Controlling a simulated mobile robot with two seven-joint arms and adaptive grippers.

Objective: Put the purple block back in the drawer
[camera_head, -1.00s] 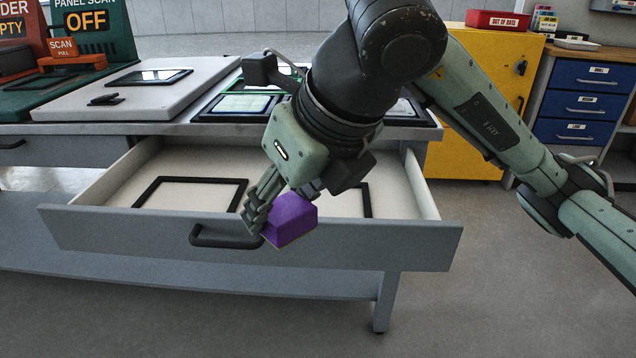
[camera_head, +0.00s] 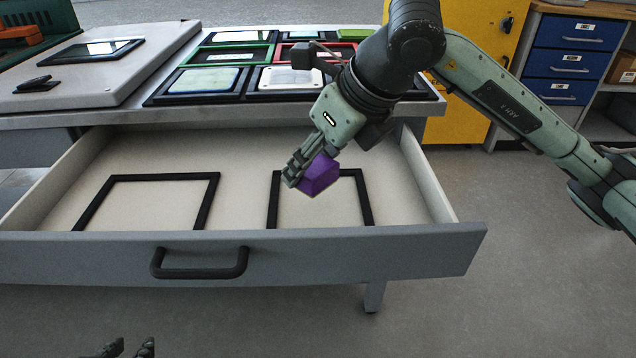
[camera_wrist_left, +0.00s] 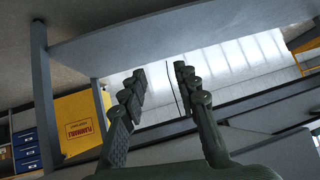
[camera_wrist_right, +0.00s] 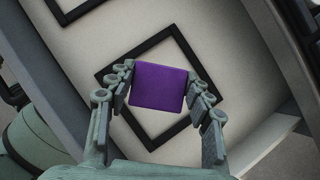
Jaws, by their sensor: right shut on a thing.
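The purple block (camera_head: 320,176) is held in my right gripper (camera_head: 306,172), above the open drawer (camera_head: 350,251). It hangs over the right black frame outline (camera_head: 369,197) on the drawer floor. In the right wrist view the block (camera_wrist_right: 159,87) sits between the fingers, with the black frame (camera_wrist_right: 178,133) around it below. A second black frame outline (camera_head: 207,200) lies in the drawer's left part, empty. My left gripper (camera_head: 128,348) shows at the bottom edge of the head view. In the left wrist view its fingers (camera_wrist_left: 158,85) are apart with nothing between them.
The tabletop above the drawer holds several framed panels (camera_head: 205,80) and a grey slab with a tablet (camera_head: 95,50). The drawer handle (camera_head: 200,264) faces the front. A yellow cabinet (camera_head: 465,90) and blue drawers (camera_head: 570,65) stand at right.

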